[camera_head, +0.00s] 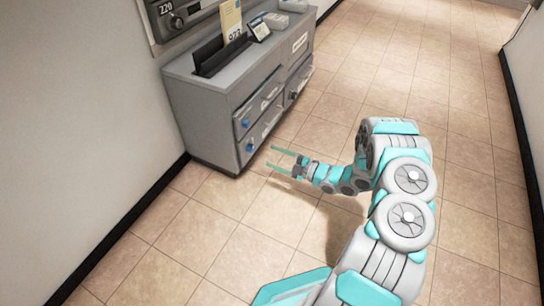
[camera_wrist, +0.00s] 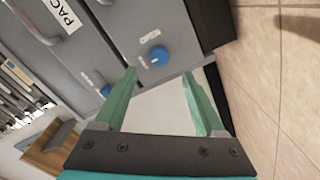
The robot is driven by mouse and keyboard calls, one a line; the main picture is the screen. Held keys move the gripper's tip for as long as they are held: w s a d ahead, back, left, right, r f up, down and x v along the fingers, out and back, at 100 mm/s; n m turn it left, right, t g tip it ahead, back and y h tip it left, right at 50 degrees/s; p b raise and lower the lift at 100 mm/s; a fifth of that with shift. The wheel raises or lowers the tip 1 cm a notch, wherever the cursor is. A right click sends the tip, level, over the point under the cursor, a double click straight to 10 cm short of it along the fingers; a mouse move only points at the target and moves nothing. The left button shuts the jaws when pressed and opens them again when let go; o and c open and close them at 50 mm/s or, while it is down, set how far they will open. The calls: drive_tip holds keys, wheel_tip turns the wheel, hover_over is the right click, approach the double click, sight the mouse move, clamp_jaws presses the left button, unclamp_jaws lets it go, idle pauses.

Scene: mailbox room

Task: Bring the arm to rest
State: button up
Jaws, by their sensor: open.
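My gripper (camera_head: 279,160) is open and empty, with its two green fingers spread apart. In the head view it hangs over the tiled floor, to the right of the grey cabinet (camera_head: 225,104) and apart from it as far as I can tell. My arm reaches from the bottom of the picture up and then bends left. In the wrist view the gripper (camera_wrist: 170,88) points toward the cabinet's drawer fronts. A blue knob (camera_wrist: 159,55) shows just above and between the fingertips.
The cabinet carries a dark slotted holder (camera_head: 222,56), a yellow card (camera_head: 231,20) and a small device (camera_head: 259,29). A grey mailbox unit (camera_head: 180,18) is on the wall above. The tiled floor (camera_head: 400,60) is clear behind and right of my arm.

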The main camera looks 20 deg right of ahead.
idle(0.4)
drive_tip(key=w+d+r+m+g+h, duration=0.1)
drive_tip(key=w+d+r+m+h, duration=0.15)
drive_tip(key=d+h, duration=0.35)
drive_tip(key=w+d+r+m+g+h, duration=0.1)
drive_tip(key=w+d+r+m+h, duration=0.2)
drive_tip(key=d, duration=0.4)
drive_tip(key=s+d+r+m+g+h, duration=0.2)
drive_tip(key=s+r+m+h, duration=0.15)
drive_tip(key=r, duration=0.35)
drive_tip(key=s+d+r+m+g+h, duration=0.1)
drive_tip(key=s+d+r+m+h, duration=0.1)
drive_tip(key=s+d+r+h, duration=0.3)
drive_tip(key=s+a+r+m+g, duration=0.4)
drive_tip(key=s+a+r+m, duration=0.3)
drive_tip(key=s, duration=0.5)
drive_tip(key=s+a+r+m+g+y, duration=0.1)
drive_tip(key=s+a+g+y, duration=0.1)
drive_tip(key=s+a, duration=0.65)
drive_tip(key=s+a+r+m+g+y, duration=0.15)
drive_tip(key=s+a, duration=0.35)
drive_tip(key=s, duration=0.6)
drive_tip(key=s+a+r+g+y, duration=0.1)
drive_tip(key=s+a+r+g, duration=0.1)
drive_tip(key=s+a, duration=0.6)
wheel_tip(320, 180, up, 14)
drive_tip(key=s+d+p, duration=0.1)
drive_tip(key=d+p, duration=0.1)
drive_tip(key=p, duration=1.2)
drive_tip(key=shift+s, duration=0.15)
